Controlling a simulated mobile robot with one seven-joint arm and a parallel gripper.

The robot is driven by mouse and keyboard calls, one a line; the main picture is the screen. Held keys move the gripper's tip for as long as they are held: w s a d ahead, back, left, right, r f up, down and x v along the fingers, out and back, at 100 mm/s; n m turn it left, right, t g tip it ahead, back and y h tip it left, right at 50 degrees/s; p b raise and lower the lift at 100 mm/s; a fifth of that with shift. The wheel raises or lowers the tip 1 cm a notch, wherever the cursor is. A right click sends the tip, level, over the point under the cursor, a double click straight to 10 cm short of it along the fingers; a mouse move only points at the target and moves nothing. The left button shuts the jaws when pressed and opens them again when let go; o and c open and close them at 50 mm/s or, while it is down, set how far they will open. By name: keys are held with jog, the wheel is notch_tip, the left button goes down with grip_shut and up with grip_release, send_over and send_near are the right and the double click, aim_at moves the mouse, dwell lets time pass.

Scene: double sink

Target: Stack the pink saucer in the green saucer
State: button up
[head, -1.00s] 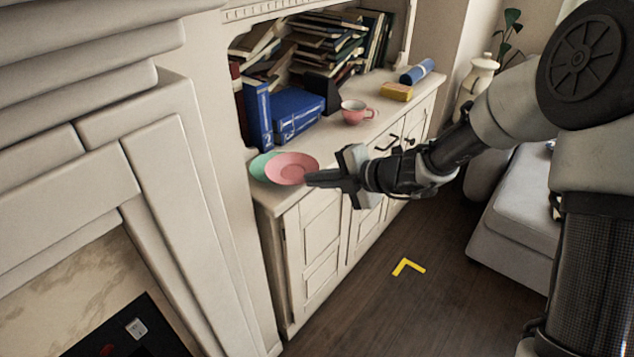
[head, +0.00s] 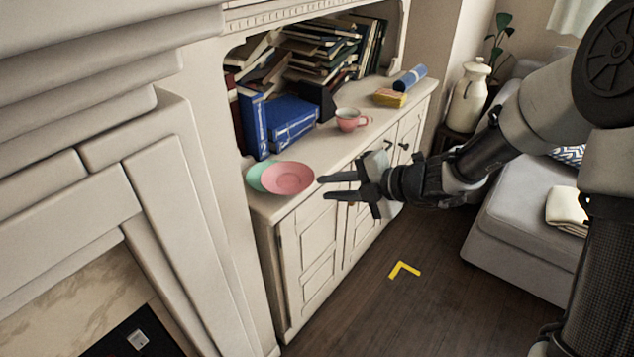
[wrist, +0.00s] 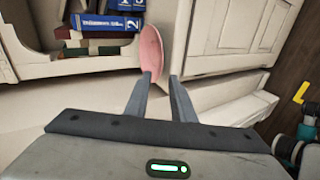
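The pink saucer (head: 287,178) lies on the cabinet top near its front edge. It overlaps the green saucer (head: 256,178), whose left part shows from under it; most of the green one is hidden. The pink saucer's centre is to the right of the green one's. My gripper (head: 323,187) is open and empty, just right of the pink saucer, with its fingers pointing at it. In the wrist view the pink saucer (wrist: 151,49) is seen close to edge-on beyond the parted fingertips (wrist: 160,76). The green saucer cannot be made out there.
A pink cup (head: 348,119) stands farther along the cabinet top. Blue binders (head: 290,122) and piled books stand behind the saucers. A yellow block (head: 389,98) and a blue roll (head: 411,77) lie at the far end. The floor in front is clear.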

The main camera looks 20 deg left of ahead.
jog(key=s+d+r+m+t+h+p, duration=0.1)
jog(key=s+d+r+m+h, duration=0.6)
jog(key=s+d+m, duration=0.7)
jog(key=s+d+r+m+h+p, duration=0.1)
jog(key=s+d+r+m+h, duration=0.3)
jog(key=s+d+r+m, duration=1)
jog(key=w+a+r+m+p, duration=0.1)
jog(key=w+r+m+p, duration=0.2)
jog(key=r+p, duration=1.2)
jog(key=w+p, duration=0.2)
jog(key=p, duration=0.3)
jog(key=shift+a+r, duration=0.15)
jog(key=shift+a, duration=0.05)
